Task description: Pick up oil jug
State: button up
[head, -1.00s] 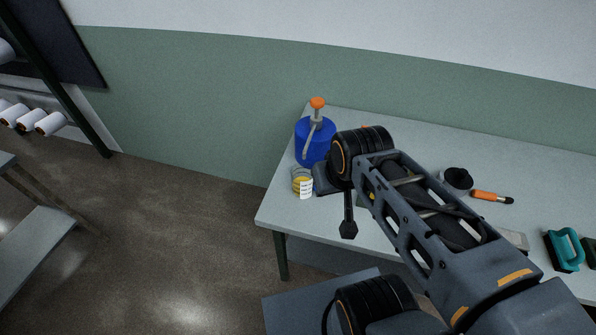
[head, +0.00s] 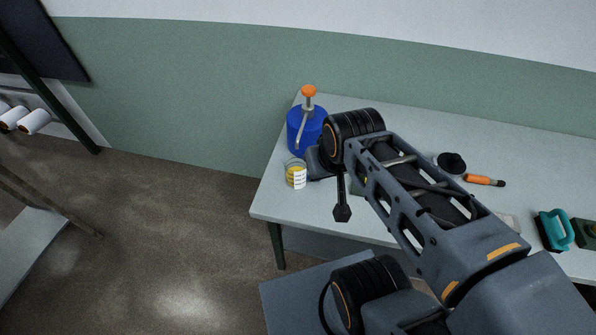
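A small clear jug (head: 296,174) with yellow oil in it and white markings stands upright near the left edge of the table. Just behind it is a blue can (head: 302,133) with an orange knob and a grey pump spout. My arm reaches over the table from the lower right, and its black joint covers the can's right side. A dark grey part beyond that joint is close to the right of the jug, with a small gap visible. My gripper's fingers cannot be made out behind my arm. The jug appears to stand on the table, free of any hold.
The grey table (head: 279,201) has its left edge close to the jug. To the right lie a black round item (head: 451,163), an orange-handled tool (head: 484,180) and a teal-handled brush (head: 554,231). A green wall (head: 180,100) stands behind. Floor is open at left.

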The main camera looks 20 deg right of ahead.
aim_at(297, 176)
jog(key=u, duration=2)
jog(key=i, duration=1.65)
jog(key=z, duration=3.8)
